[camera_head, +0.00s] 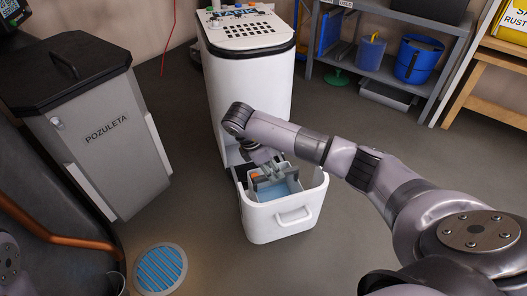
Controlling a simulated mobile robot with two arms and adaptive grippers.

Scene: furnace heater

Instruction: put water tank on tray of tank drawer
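A white appliance (248,85) stands at the back centre. Its tank drawer (268,220), a white box with a handle, is pulled out at the bottom front. Inside the drawer is what looks like the water tank (287,190), an open container with a blue inside. My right arm reaches in from the right, and my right gripper (266,177) is down at the tank's left and back side, inside the drawer outline. The arm and gripper hide part of the tank, so I cannot tell whether the fingers grip it or whether it sits flat on the tray. My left gripper is out of view.
A grey bin (108,140) with a black lid stands at the left. A round blue floor grate (160,269) lies in front of it. A metal shelf (395,75) with blue buckets stands at the back right. The floor right of the drawer is clear.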

